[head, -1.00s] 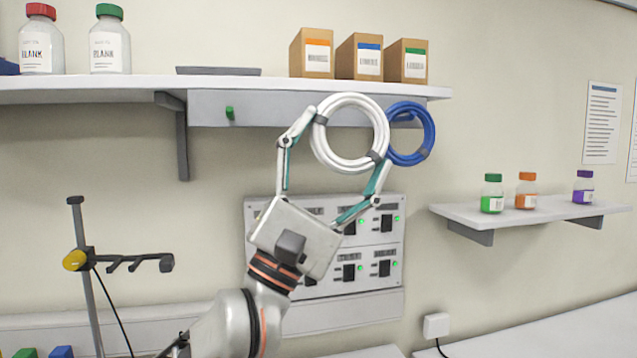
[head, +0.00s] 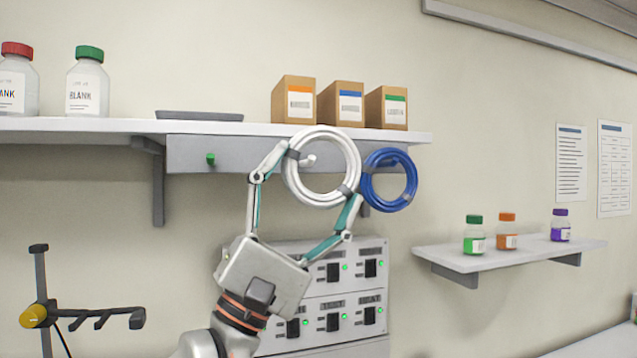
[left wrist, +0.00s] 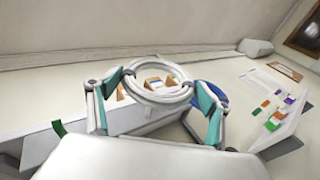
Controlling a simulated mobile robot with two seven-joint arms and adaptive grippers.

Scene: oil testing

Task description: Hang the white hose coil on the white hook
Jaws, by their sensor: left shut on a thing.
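The white hose coil (head: 318,199) is a round ring with dark bands. My left gripper (head: 318,173) is shut on it, with one finger at its upper left and one at its lower right. The coil is upright in front of the grey rail under the shelf. The white hook (head: 308,161) shows through the coil's opening, toward the upper left. I cannot tell whether the hook passes through the coil or is behind it. In the left wrist view, the coil (left wrist: 158,101) is between the two fingers. My right gripper is not in view.
A blue coil (head: 410,181) hangs close on the right of the white one. A green hook (head: 210,159) is on the rail to the left. The shelf (head: 270,128) above holds boxes and bottles. A switch panel (head: 350,297) is below.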

